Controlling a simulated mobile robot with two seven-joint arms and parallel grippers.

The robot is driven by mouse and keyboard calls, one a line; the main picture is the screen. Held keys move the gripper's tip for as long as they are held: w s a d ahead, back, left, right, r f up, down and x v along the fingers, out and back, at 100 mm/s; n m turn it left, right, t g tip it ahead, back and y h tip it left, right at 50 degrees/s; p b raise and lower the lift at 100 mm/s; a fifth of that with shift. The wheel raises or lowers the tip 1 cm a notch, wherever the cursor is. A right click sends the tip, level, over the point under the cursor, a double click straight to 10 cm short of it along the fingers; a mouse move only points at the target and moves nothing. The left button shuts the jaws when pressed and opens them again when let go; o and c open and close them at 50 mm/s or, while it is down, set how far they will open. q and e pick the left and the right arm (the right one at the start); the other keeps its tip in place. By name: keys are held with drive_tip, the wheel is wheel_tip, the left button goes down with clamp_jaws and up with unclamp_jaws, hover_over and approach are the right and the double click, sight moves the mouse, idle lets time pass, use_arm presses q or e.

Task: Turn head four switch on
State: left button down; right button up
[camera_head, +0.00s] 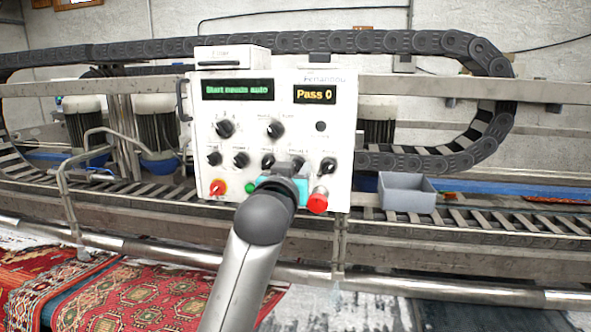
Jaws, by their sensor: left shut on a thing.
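A white control panel (205,102) stands in the middle of the head view, with a row of black rotary switches across its lower half. Their labels are too small to read surely. The row includes a far-left switch (214,158), a middle switch (267,160) and a far-right switch (328,165). My left gripper (294,163) reaches up from below and is shut on the black switch second from the right in this row. The gripper hides most of that switch, so its pointer cannot be read. My right gripper is not in view.
Two larger knobs (224,128) sit above the row. Displays read "Pass 0" (315,94) and green text. A grey bin (407,192) stands right; rugs (130,297) lie below.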

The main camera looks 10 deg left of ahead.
use_arm(q)
drive_tip(key=shift+m, duration=0.3)
drive_tip(key=shift+r+m, duration=0.1)
drive_tip(key=shift+m, duration=7.5)
drive_tip(key=c, duration=0.6)
unclamp_jaws()
